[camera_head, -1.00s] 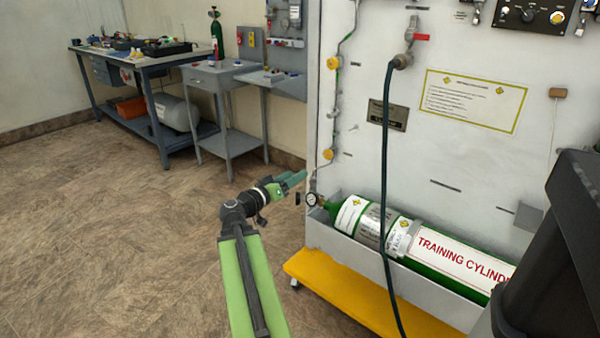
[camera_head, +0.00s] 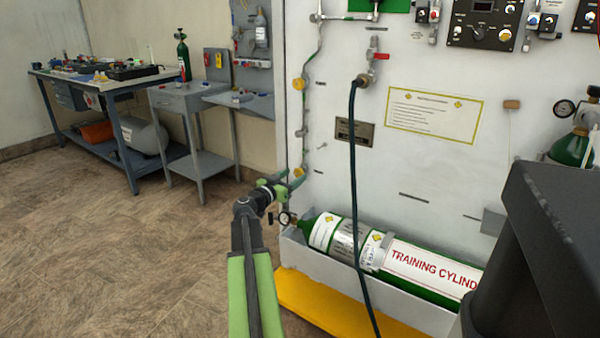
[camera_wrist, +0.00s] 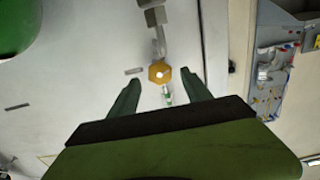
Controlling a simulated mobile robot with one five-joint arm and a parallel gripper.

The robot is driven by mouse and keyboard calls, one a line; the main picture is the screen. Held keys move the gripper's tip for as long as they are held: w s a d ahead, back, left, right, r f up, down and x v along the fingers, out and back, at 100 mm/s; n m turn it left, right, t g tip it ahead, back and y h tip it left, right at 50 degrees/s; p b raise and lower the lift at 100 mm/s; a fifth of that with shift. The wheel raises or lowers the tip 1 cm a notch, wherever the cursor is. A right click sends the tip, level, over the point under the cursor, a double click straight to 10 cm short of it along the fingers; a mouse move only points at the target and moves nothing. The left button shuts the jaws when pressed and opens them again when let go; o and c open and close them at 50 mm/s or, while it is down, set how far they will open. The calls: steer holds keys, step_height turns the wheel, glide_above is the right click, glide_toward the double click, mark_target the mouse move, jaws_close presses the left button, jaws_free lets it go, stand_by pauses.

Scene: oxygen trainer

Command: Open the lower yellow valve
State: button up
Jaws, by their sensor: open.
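The lower yellow valve (camera_head: 299,172) is a small round knob on the pipe at the left edge of the white panel. In the wrist view the yellow valve knob (camera_wrist: 159,72) shows at the upper middle, ahead of the gap between the fingers. My gripper (camera_head: 292,178) has green fingers and reaches toward this knob from the left. In the wrist view my gripper (camera_wrist: 160,84) is open and empty, with one finger on either side of the knob's line. Contact with the knob cannot be told. The upper yellow valve (camera_head: 299,84) sits higher on the same pipe.
The green training cylinder (camera_head: 400,258) lies in a grey trough (camera_head: 330,262) below, its gauge (camera_head: 285,218) just under my gripper. A dark hose (camera_head: 352,170) hangs down the panel. A yellow base (camera_head: 305,297) juts out at floor level. Floor at left is clear.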

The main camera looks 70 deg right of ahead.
mark_target(297, 173)
steer(key=x, duration=0.5)
jaws_close()
